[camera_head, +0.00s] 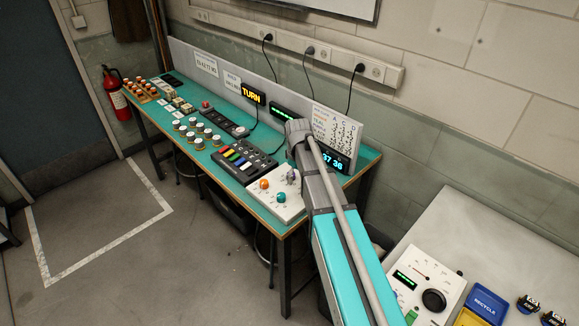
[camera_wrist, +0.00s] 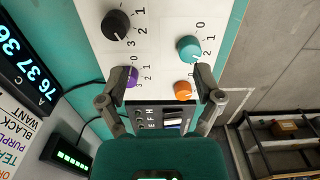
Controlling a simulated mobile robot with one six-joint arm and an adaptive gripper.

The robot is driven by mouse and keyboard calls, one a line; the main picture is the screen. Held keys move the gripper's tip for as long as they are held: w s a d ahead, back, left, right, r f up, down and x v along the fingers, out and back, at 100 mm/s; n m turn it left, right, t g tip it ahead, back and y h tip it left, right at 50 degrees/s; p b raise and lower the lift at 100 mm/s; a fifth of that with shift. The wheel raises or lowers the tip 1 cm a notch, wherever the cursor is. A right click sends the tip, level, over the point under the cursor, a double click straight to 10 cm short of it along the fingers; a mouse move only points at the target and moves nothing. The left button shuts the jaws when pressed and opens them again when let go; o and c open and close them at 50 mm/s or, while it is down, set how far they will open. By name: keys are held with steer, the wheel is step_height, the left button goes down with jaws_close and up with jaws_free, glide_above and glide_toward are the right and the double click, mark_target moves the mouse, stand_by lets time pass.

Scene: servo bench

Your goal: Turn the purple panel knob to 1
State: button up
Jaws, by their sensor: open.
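The purple knob (camera_wrist: 131,76) shows in the wrist view on the white panel (camera_wrist: 160,25), just by my left fingertip, which partly covers it. It also shows small in the head view (camera_head: 291,175), beside my arm. Printed numbers stand around it; its pointer is too small to read. My gripper (camera_wrist: 162,76) is open and empty, its two fingers wide apart over the panel. The orange knob (camera_wrist: 183,91) lies near my right finger. The teal knob (camera_wrist: 189,48) and black knob (camera_wrist: 116,24) are farther up the picture.
The panel sits at the near end of the long teal bench (camera_head: 224,182). A black button box (camera_head: 243,162) stands beside it. A blue number display (camera_head: 331,160) and small green-lit display (camera_wrist: 70,158) are near. A grey side table (camera_head: 480,240) stands at right.

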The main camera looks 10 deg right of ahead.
steer(key=w+r+n+p, duration=0.3)
steer(key=w+r+n, duration=0.1)
steer(key=w, duration=0.7)
steer(key=shift+r+p, duration=0.3)
steer(key=shift+r, duration=0.05)
steer(key=shift+f, duration=0.2)
step_height(320, 180, down, 13)
steer(key=b, duration=1.3)
steer(key=shift+s+f+b, duration=0.1)
steer(key=shift+f+b, duration=0.1)
steer(key=shift+b, duration=0.2)
steer(key=shift+c, duration=0.3)
steer(key=shift+a, duration=0.1)
steer(key=c, duration=1.1)
